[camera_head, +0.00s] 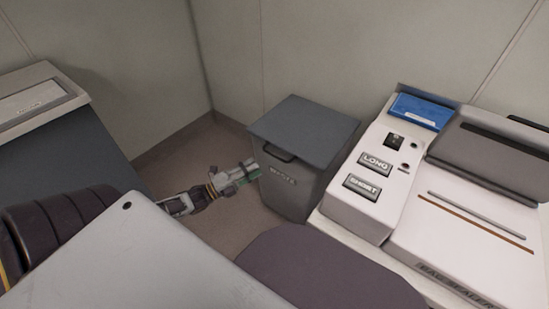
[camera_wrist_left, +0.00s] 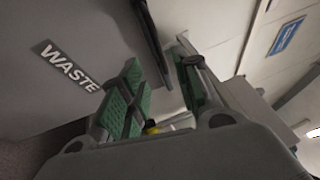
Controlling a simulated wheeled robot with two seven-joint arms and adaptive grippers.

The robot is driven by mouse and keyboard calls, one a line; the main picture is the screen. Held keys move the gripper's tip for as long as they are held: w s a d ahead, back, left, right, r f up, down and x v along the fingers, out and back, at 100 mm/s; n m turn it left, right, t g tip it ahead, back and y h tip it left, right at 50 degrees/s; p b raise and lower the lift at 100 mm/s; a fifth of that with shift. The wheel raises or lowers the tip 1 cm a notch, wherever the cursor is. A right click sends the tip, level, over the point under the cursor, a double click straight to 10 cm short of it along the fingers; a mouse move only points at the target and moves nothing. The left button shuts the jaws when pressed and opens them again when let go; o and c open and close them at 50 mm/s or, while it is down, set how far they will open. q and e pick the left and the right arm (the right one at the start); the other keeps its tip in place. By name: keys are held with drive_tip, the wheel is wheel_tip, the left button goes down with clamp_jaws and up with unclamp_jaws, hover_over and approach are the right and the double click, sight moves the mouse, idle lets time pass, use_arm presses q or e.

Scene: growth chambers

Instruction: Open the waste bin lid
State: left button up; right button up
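The waste bin (camera_head: 291,192) is a dark grey box standing on the floor, with a "WASTE" label on its front. Its flat lid (camera_head: 305,126) lies shut on top. A dark handle (camera_head: 279,153) sticks out at the lid's front edge. My left gripper (camera_head: 250,171) is in front of the bin, just below and left of the handle. In the left wrist view, the green-padded fingers of my left gripper (camera_wrist_left: 160,62) are apart, and the dark handle (camera_wrist_left: 150,38) reaches towards the gap between them. Contact cannot be told. My right gripper is not in view.
A white bag sealer (camera_head: 470,236) with "LONG" and "SHORT" buttons stands close to the bin's right. A blue item (camera_head: 421,110) lies behind the buttons. A grey cabinet (camera_head: 62,140) stands at the left. Walls close in behind the bin; some floor is free left of it.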

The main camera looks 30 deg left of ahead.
sight(275, 156)
use_arm(q)
drive_tip(key=shift+b+x, duration=1.8)
drive_tip(key=shift+x, duration=3.3)
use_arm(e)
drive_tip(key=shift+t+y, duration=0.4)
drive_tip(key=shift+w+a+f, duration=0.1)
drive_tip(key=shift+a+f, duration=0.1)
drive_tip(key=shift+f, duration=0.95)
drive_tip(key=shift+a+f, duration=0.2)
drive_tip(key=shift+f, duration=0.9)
use_arm(q)
drive_tip(key=shift+c, duration=0.4)
drive_tip(key=shift+s, duration=0.1)
clamp_jaws()
